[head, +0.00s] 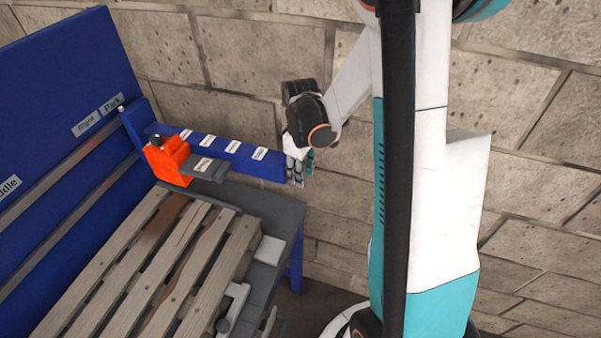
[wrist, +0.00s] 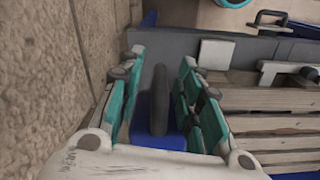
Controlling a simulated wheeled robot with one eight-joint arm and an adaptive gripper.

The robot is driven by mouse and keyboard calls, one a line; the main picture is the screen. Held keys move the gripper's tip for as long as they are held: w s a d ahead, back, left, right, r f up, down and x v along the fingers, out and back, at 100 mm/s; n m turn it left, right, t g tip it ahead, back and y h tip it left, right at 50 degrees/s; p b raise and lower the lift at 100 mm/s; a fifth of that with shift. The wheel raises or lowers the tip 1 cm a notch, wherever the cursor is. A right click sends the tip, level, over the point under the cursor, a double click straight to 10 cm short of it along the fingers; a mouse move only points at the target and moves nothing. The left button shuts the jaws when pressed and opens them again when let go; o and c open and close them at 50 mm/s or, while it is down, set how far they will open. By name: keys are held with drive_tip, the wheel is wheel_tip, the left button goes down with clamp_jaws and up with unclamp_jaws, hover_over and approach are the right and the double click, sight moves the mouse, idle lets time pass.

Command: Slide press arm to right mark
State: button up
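The blue press arm (head: 218,148) juts out from the blue back panel (head: 60,95), with its panel end close to the "Park" label (head: 112,104). The "Right" label (head: 87,123) is just left of "Park". An orange block (head: 168,160) with a black knob sits on the press arm's near side. My gripper (head: 298,170) is at the press arm's free end. In the wrist view my gripper (wrist: 158,92) is open, with its teal-padded fingers on either side of an upright dark grey handle (wrist: 158,100). Gaps show between fingers and handle.
A wooden pallet (head: 165,265) lies on the grey table (head: 285,215) left of and below the press arm. Part of a "Middle" label (head: 9,187) shows farther left on the panel. A stone wall (head: 230,45) stands close behind my gripper.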

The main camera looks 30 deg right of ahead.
clamp_jaws()
drive_tip(key=s+a, duration=0.4)
drive_tip(key=a, duration=0.1)
drive_tip(key=shift+s+a+b, duration=0.15)
drive_tip(key=shift+a+b, duration=0.15)
drive_tip(key=shift+b, duration=0.15)
unclamp_jaws()
wheel_tip(320, 180, up, 12)
idle(0.7)
